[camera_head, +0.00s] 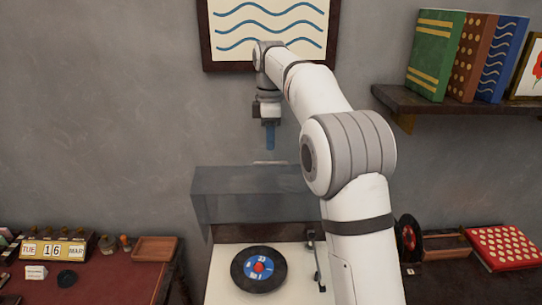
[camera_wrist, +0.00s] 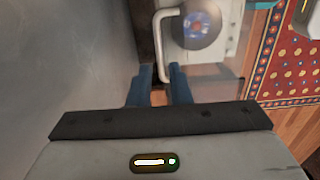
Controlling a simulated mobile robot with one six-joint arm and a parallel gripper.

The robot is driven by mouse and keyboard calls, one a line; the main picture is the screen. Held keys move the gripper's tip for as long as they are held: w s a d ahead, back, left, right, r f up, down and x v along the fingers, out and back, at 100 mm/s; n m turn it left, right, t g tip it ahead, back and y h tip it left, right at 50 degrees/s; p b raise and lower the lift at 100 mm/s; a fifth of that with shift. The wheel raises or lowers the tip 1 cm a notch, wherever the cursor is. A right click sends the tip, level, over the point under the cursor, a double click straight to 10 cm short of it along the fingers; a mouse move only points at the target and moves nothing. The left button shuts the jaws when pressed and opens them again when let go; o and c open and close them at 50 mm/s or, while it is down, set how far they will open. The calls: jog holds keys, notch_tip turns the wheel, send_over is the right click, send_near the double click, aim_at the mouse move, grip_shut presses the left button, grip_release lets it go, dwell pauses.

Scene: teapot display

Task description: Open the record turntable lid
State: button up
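The record turntable (camera_head: 222,287) is pale, with a black record with a blue label (camera_head: 258,269) on it; the record also shows in the wrist view (camera_wrist: 197,25). Its smoky clear lid (camera_head: 250,205) is raised at the back, against the wall side, leaving the record uncovered in the head view. A pale handle (camera_head: 270,162) is at the lid's upper edge. My gripper (camera_head: 270,149) is just above this handle, pointing down. In the wrist view, my blue fingers (camera_wrist: 162,68) are apart, with one end of the handle (camera_wrist: 157,40) appearing between them. Contact cannot be told.
A grey wall is close behind, with a framed wave picture (camera_head: 270,30) above. A shelf (camera_head: 440,103) with several books is at upper right. A desk with a calendar (camera_head: 53,250) stands at left. A red dotted box (camera_head: 505,246) is at right.

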jog(key=shift+f, duration=2.7)
grip_shut()
